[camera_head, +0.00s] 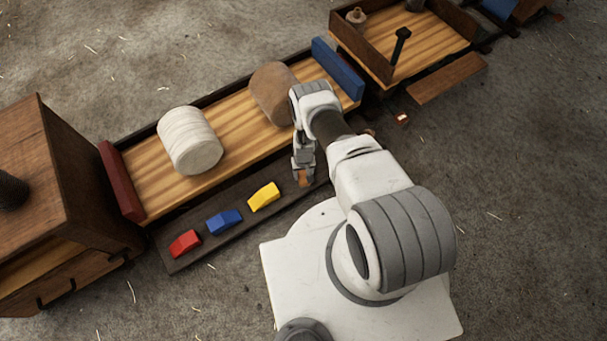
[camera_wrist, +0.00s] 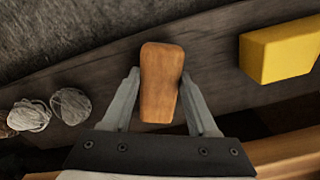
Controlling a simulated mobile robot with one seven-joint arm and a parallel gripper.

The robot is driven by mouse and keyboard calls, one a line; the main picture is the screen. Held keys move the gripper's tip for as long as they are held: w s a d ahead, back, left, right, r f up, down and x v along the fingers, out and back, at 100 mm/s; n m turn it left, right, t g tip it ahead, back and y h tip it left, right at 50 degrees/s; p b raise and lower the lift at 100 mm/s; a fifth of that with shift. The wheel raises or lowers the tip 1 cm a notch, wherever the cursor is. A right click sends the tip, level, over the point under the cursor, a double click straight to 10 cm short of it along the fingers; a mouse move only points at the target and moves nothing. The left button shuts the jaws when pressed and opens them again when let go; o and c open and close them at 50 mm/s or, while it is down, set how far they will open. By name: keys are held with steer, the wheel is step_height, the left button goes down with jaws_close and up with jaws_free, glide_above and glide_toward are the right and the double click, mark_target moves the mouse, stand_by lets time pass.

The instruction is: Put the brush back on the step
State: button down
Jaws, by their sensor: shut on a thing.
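My gripper (camera_head: 304,172) is shut on a small orange-brown wooden block shape, which I take to be the brush (camera_wrist: 161,84). In the wrist view it stands between the two fingers (camera_wrist: 160,100); no bristles show. In the head view only a bit of the brush (camera_head: 305,180) shows below the fingers. It is over or on the right part of a long dark board, likely the step (camera_head: 190,247), along the wagon's near side. I cannot tell whether the brush touches the board.
Red (camera_head: 185,243), blue (camera_head: 223,221) and yellow (camera_head: 264,196) blocks lie on the board, left of my gripper. A white roll (camera_head: 190,140) and a brown roll (camera_head: 273,93) lie on the wagon bed. Grey twine balls (camera_wrist: 71,105) show at left in the wrist view.

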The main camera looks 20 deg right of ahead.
steer(key=shift+f, duration=0.15)
steer(key=shift+c, duration=0.9)
jaws_free()
